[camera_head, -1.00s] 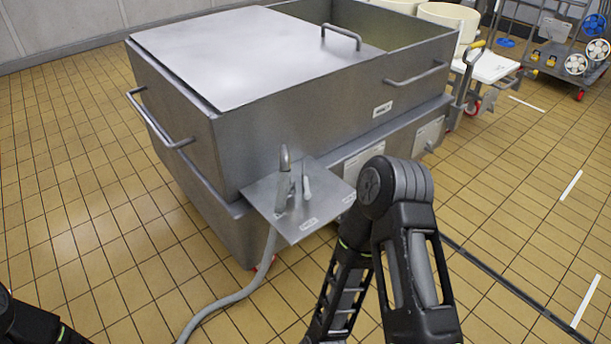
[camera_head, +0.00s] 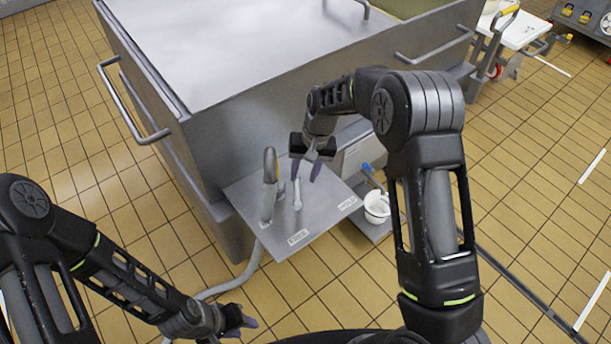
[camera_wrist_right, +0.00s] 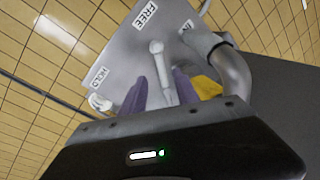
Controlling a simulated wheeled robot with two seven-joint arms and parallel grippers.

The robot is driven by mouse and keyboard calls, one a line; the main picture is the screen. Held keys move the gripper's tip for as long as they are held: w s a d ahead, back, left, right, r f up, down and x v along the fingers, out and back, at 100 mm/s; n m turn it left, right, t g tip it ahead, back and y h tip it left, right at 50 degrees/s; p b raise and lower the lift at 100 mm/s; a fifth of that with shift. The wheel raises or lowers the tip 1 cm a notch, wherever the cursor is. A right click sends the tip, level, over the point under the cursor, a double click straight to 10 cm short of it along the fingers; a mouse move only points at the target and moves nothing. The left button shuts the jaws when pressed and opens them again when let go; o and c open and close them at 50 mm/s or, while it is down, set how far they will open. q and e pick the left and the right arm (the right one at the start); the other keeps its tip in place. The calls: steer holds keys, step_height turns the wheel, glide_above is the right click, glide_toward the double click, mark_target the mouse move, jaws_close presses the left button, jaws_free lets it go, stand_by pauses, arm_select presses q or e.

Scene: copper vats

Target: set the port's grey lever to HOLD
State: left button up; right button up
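The port is a square metal plate (camera_head: 240,197) at the near corner of the steel vat. Its light grey lever (camera_head: 297,194) stands near the plate's middle. In the right wrist view the lever (camera_wrist_right: 160,66) has its round knob towards the FREE label (camera_wrist_right: 145,13); the HOLD label (camera_wrist_right: 98,78) is to the left. My right gripper (camera_head: 306,170) is over the plate, its purple fingers (camera_wrist_right: 160,93) apart on either side of the lever. I cannot tell whether they touch it. My left gripper (camera_head: 243,322) is low, away from the plate; its finger gap is unclear.
A curved metal pipe (camera_head: 268,188) rises from the plate beside the lever, close to my right gripper. A grey hose (camera_head: 235,281) runs below. A white cup (camera_head: 377,205) with a blue part sits right of the plate. The vat (camera_head: 240,130) stands behind.

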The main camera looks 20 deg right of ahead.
mark_target(298, 194)
steer(key=shift+a+f+p, duration=0.15)
steer(key=shift+a+f, duration=0.15)
steer(key=shift+f, duration=1)
steer(key=shift+a+f+p, duration=0.2)
steer(key=shift+a+f, duration=0.05)
steer(key=shift+f, duration=1.05)
steer(key=shift+a+f+p, duration=0.15)
steer(key=shift+a+f, duration=0.15)
steer(key=shift+f, duration=1)
steer(key=shift+c, duration=0.4)
jaws_close()
